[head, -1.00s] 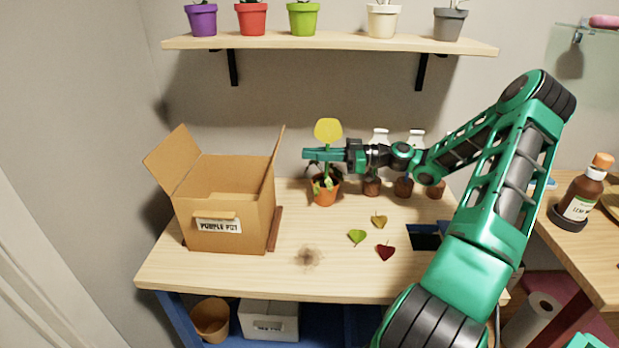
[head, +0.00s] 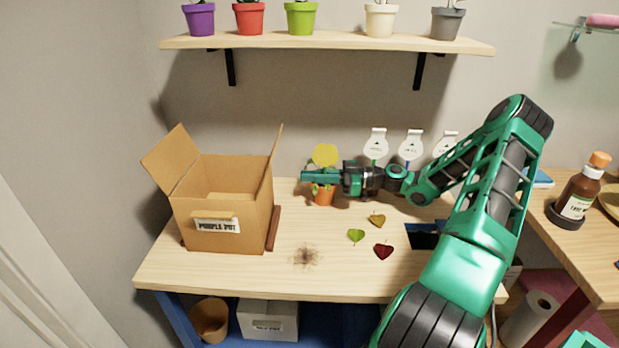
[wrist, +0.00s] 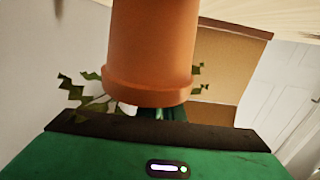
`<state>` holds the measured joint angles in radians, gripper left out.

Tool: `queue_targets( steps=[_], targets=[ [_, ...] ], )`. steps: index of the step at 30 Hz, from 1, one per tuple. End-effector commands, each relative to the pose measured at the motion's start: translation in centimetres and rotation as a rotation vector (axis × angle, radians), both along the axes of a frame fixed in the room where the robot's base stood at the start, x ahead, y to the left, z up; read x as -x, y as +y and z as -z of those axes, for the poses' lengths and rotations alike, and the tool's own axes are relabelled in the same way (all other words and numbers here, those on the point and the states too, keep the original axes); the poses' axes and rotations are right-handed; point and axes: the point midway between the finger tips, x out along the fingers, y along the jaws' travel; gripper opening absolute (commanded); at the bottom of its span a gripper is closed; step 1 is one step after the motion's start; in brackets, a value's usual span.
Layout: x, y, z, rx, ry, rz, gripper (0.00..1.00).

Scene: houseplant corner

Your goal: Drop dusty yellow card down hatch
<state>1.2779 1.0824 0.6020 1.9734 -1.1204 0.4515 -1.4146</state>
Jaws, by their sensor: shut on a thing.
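The dusty yellow card (head: 324,155) is a rounded yellow piece standing just above my gripper (head: 308,178) in the head view. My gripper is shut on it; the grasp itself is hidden. A terracotta pot (head: 324,197) with a plant is directly below and behind the gripper. The pot also fills the top middle of the wrist view (wrist: 152,45), upside down, with leaves beside its rim. The hatch (head: 422,238) is a dark square opening in the table at right, partly behind my arm.
An open cardboard box (head: 225,235) labelled "PURPLE POT" stands at left. White tags (head: 375,143) stand behind my arm.

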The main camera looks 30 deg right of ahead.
Motion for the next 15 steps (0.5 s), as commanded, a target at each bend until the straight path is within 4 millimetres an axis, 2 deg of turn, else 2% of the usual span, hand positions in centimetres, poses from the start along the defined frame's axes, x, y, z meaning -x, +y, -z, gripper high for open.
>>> queue_targets(
  steps=[3,4,6,15],
  targets=[
    [-0.01,0.02,0.32,-0.001,-0.001,0.0,0.0],
    [-0.01,0.02,0.27,-0.001,-0.001,0.0,0.14],
    [-0.01,0.0,0.27,-0.001,-0.001,0.0,0.26],
    [0.0,-0.01,0.27,0.0,0.0,0.001,0.26]
  ],
)
